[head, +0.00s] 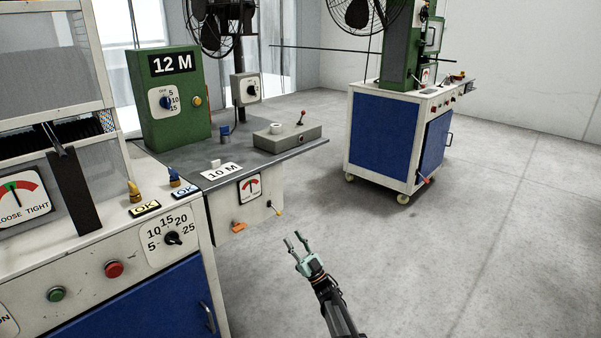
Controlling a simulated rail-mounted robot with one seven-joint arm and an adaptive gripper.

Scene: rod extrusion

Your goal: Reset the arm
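My gripper (293,241) is at the lower middle of the head view, at the end of my dark arm, which comes up from the bottom edge. Its two thin fingers are spread apart, and nothing shows between them. It appears over the bare floor, apart from the machines, to the right of the near cabinet and below the grey table in the picture.
A near cabinet (103,243) with knobs and buttons fills the left. A grey table (275,151) holds a green "12 M" box (172,105) and a control box (287,136). A blue wheeled cabinet (381,140) stands at back right. Floor (480,260) at right is clear.

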